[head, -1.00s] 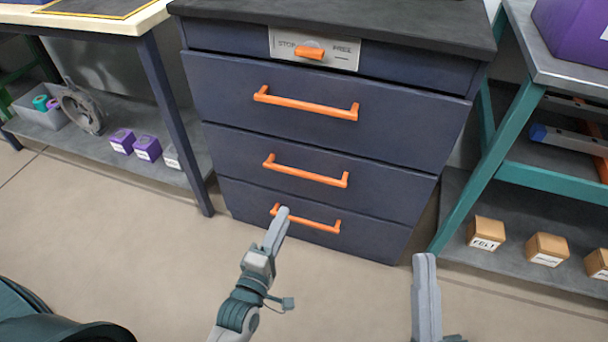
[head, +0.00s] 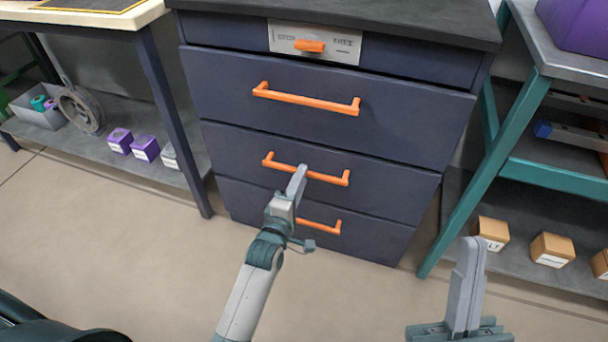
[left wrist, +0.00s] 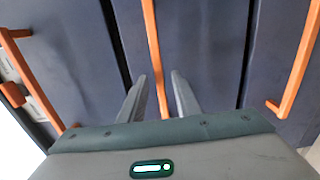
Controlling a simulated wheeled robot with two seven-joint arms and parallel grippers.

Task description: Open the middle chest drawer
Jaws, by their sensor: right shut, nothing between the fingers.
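The dark blue chest has three large drawers with orange bar handles, and all look shut. The middle drawer (head: 385,180) has its handle (head: 328,178) partly covered by my left gripper (head: 301,172). In the left wrist view the middle handle (left wrist: 152,45) runs between the two separated fingers of my left gripper (left wrist: 158,80). The fingers are open, pointing at the drawer front; I cannot tell whether they touch the handle. My right gripper (head: 473,243) is shut and empty, low at the right, apart from the chest.
The top drawer handle (head: 305,99) is above and the bottom handle (head: 320,225) below. A panel with an orange knob (head: 310,46) is at the chest's top. A workbench leg (head: 178,120) stands left, a teal rack (head: 490,165) right. The floor in front is clear.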

